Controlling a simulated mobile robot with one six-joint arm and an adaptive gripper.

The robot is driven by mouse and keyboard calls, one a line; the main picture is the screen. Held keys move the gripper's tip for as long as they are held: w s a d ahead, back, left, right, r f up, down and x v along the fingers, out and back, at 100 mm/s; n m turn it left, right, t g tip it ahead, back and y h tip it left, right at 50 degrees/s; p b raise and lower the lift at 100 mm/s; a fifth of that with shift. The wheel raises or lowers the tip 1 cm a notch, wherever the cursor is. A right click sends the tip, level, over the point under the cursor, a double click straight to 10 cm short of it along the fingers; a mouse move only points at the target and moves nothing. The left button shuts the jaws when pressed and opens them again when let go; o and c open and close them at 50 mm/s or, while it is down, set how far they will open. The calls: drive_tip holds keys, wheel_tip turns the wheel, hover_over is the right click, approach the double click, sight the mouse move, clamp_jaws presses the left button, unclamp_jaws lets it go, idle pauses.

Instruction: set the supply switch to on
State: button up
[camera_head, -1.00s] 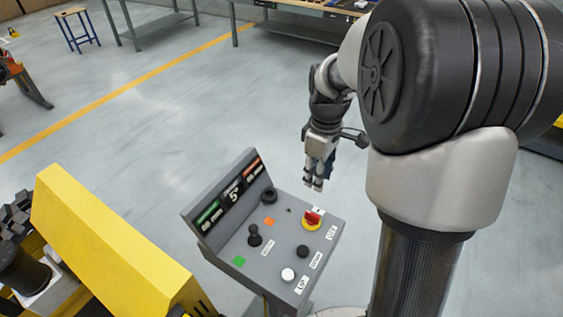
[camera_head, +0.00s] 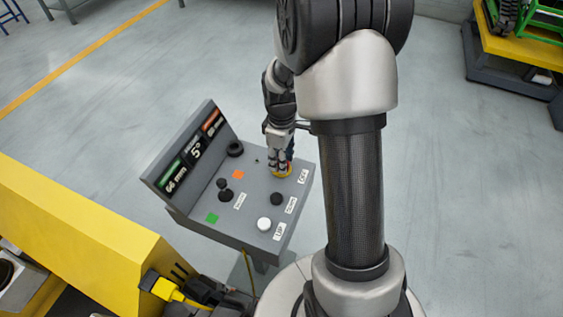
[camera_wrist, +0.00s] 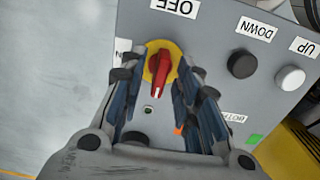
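The supply switch is a red rotary knob (camera_wrist: 161,74) on a yellow round plate, on the sloping grey panel. In the wrist view its handle runs roughly up and down the picture, with a pale mark at its lower end. An upside-down OFF label (camera_wrist: 175,7) is above it; a label to its left (camera_wrist: 121,50) is partly hidden by a finger. My gripper (camera_wrist: 157,78) is open, its fingers on either side of the knob; contact cannot be told.
A yellow machine (camera_head: 75,225) stands at the left. Open floor lies behind the console.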

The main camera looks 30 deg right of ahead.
drive_tip(key=shift+f, duration=0.35)
drive_tip(key=shift+c, duration=0.2)
clamp_jaws()
